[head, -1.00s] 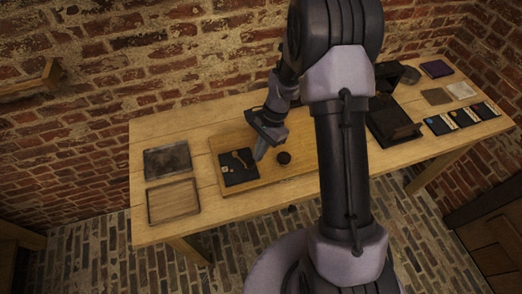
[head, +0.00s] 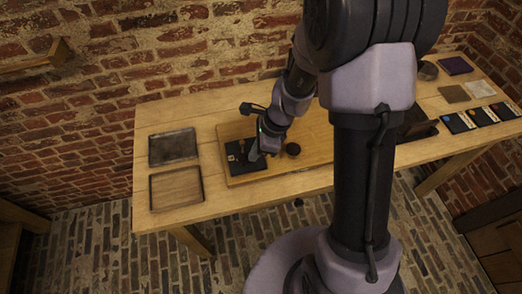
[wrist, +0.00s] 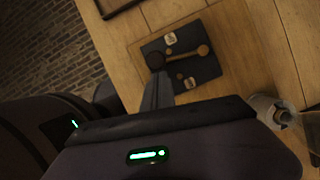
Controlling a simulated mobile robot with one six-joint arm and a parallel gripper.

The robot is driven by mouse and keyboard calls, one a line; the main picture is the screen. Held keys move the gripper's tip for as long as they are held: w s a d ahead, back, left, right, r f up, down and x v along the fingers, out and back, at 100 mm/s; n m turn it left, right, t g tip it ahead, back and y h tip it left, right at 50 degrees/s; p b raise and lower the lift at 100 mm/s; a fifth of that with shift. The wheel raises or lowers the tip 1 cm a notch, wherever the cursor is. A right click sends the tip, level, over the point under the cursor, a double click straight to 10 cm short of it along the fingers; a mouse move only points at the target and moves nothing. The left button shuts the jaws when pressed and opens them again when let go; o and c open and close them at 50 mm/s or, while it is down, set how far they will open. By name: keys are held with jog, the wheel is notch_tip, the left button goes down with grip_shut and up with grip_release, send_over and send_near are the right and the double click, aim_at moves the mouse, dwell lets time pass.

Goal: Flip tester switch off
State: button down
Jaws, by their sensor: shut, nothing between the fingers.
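The tester is a flat black plate (head: 234,165) on a wooden board, with the arm partly over it in the head view. In the wrist view the plate (wrist: 205,70) carries a switch lever (wrist: 180,56) with a dark knob (wrist: 155,61) at its left end and a brass-coloured round end at its right. Pale square labels and small studs sit beside the lever. My gripper (head: 254,155) is shut and empty at the plate's right side. In the wrist view my gripper's fingertips (wrist: 157,82) appear just below the dark knob; I cannot tell whether they touch it.
A small dark round piece (head: 293,149) lies on the wooden board (head: 318,148), right of the gripper. A dark tray (head: 173,147) and a wooden tray (head: 176,188) lie at the table's left. Several cards and flat squares lie at the right. A pale cylinder (wrist: 272,110) shows in the wrist view.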

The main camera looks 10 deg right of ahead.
jog(key=shift+s+a+m+t, duration=0.15)
jog(key=shift+a+m+t, duration=0.25)
jog(key=shift+a+m, duration=0.5)
jog(key=shift+a, duration=0.35)
